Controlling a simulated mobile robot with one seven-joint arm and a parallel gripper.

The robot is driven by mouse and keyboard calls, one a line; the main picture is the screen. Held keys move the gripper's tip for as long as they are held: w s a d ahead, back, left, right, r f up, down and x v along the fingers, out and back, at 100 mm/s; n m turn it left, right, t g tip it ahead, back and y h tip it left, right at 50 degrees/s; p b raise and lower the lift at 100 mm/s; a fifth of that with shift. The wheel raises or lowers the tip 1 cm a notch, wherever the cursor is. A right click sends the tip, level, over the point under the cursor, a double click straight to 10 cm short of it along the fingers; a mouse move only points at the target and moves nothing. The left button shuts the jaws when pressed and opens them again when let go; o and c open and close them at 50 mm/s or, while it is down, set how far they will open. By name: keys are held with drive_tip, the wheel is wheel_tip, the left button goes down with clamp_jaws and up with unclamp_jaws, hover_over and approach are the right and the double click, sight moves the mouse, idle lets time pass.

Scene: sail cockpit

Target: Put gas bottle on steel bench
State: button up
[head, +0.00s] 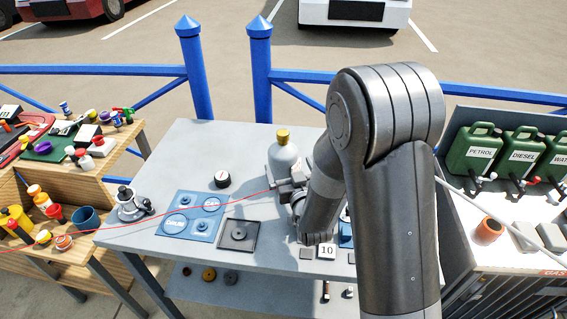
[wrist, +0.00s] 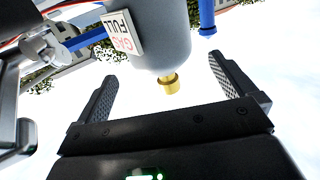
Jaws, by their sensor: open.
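The gas bottle (head: 284,158) is a grey cylinder with a brass top. In the head view it appears upright at the back middle of the steel bench (head: 188,141); its base is hidden behind my gripper. In the wrist view the bottle (wrist: 160,32) appears inverted, with its "GAS FULL" label (wrist: 122,33) on the left and its brass cap (wrist: 169,84) toward my palm. My gripper (wrist: 163,70) is open, with one finger on each side of the bottle's outline; I cannot tell whether they touch it. My arm hides part of the bench's right side.
The bench also holds a black round gauge (head: 222,178), blue plates (head: 193,215), a dark square tray (head: 238,235) and a "10" card (head: 327,251). A cluttered wooden stand (head: 119,150) is left. Green jerrycans (head: 472,148) are right. A blue railing (head: 90,70) runs behind.

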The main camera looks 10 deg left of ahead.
sight(283, 151)
drive_tip(key=shift+r, duration=0.1)
wheel_tip(283, 151, up, 7)
wheel_tip(283, 151, down, 7)
drive_tip(key=shift+f, duration=0.15)
drive_tip(key=shift+x, duration=3.8)
drive_tip(key=shift+c, duration=0.4)
drive_tip(key=c, duration=1.6)
